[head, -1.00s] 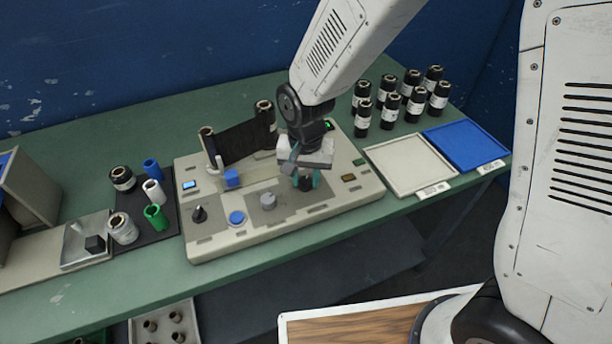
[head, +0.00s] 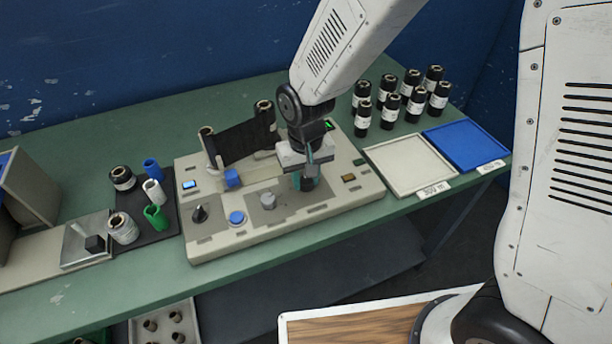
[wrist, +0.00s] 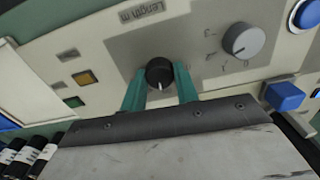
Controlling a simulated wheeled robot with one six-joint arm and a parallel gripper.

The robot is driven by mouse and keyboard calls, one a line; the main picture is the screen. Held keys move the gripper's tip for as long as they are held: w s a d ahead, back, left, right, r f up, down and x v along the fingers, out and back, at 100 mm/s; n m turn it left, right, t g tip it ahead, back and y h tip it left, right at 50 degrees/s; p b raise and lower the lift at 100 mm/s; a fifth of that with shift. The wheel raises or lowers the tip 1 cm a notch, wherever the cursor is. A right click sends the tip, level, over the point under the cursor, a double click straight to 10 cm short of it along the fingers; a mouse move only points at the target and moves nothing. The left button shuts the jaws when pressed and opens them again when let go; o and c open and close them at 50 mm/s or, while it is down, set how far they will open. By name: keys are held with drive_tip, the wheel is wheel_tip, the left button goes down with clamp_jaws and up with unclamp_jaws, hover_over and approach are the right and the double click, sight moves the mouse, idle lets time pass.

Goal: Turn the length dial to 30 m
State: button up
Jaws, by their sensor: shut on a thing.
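The length dial (wrist: 159,74) is a round black knob with a white pointer mark, on the cream panel below the printed words "Length m" in the wrist view. Its mark points down in that picture, towards my gripper's body. The scale numbers around it are hidden or unreadable. My gripper (wrist: 160,80) has its teal fingers on both sides of the dial, shut on it. In the head view my gripper (head: 305,182) is over the right part of the wrapper machine (head: 345,197), and the dial is hidden behind the fingers.
A grey knob (wrist: 243,40) and a blue button (wrist: 306,14) are beside the dial. A black film web (head: 240,142) runs behind my gripper. Several black rolls (head: 390,105) stand at the back right, near a cream tray (head: 398,165) and a blue tray (head: 465,146).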

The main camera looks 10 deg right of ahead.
sight(306, 180)
drive_tip(key=shift+n, duration=1.1)
drive_tip(key=o, duration=1)
drive_tip(key=shift+r, duration=0.1)
wheel_tip(306, 180, up, 8)
drive_tip(key=shift+f, duration=0.15)
